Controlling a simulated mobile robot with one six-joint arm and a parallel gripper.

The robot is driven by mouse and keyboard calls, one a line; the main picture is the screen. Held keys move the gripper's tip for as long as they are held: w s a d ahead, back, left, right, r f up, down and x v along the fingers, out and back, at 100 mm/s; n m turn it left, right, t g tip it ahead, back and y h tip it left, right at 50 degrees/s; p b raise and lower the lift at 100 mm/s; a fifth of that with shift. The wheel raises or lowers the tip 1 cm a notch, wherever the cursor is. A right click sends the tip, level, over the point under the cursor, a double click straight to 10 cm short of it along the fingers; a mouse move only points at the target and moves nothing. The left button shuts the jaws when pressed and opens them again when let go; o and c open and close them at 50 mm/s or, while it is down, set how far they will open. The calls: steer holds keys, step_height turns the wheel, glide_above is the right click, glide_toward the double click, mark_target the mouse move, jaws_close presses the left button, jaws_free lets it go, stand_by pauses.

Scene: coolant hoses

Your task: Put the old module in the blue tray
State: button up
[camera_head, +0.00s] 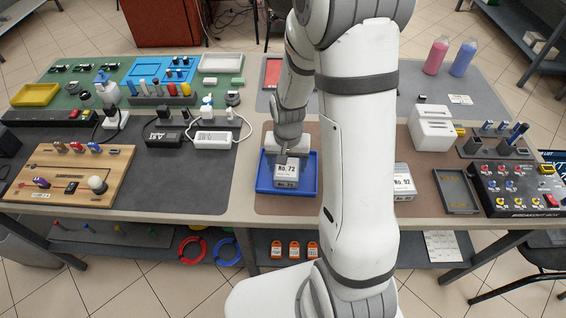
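A grey and white module labelled "No. 72" (287,177) is inside the outline of the blue tray (264,188), at the table's front middle. I cannot tell whether it rests on the tray floor or hangs just above it. My gripper (287,157) points down at the top of this module, touching or very close to it. The fingertips are too small and partly hidden to show whether they are closed on it. A second module, whose label seems to read "No. 92" (404,183), stands to the right, partly hidden behind my arm.
A grey open tray (456,191), a white box-shaped unit (431,128) and a breakout box (518,190) are on the right. A wooden board (68,174) and black and white power bricks are on the left. My arm covers the middle right of the table.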

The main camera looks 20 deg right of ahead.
steer(key=shift+o, duration=1.2)
steer(key=shift+r, duration=0.1)
step_height(320, 180, up, 12)
steer(key=s+r+n+t, duration=0.2)
steer(key=s+r+n, duration=0.2)
steer(key=s+r, duration=0.5)
steer(key=s+a, duration=0.1)
steer(key=s, duration=0.3)
steer(key=shift+s+r+t+p, duration=0.15)
steer(key=shift+s+t+p, duration=0.15)
steer(key=shift+t, duration=0.1)
steer(key=shift+s, duration=0.1)
